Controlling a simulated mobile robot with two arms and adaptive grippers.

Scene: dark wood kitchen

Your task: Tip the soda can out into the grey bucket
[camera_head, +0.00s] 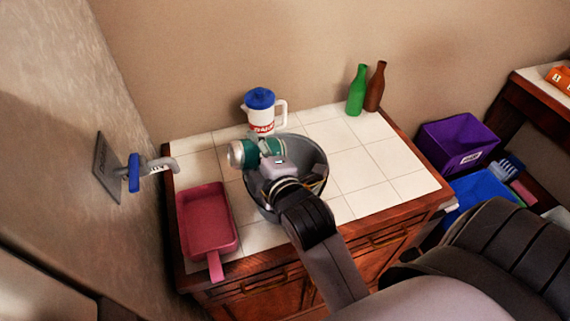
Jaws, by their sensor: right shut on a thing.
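The soda can (239,154), silver at its end with a green body, lies tilted nearly on its side over the left rim of the grey bucket (311,158). My right gripper (268,153) is shut on the can and holds it above the bucket's opening. The bucket stands on the white tiled counter; my gripper and arm hide part of its inside and front. Whether anything comes out of the can is too small to tell. My left gripper does not show.
A pink tray (208,219) lies left of the bucket. A white jug with a blue lid (262,112) stands behind it. Green (357,92) and brown (375,88) bottles stand at the back right. The counter's right side is clear. A tap (155,166) juts from the left wall.

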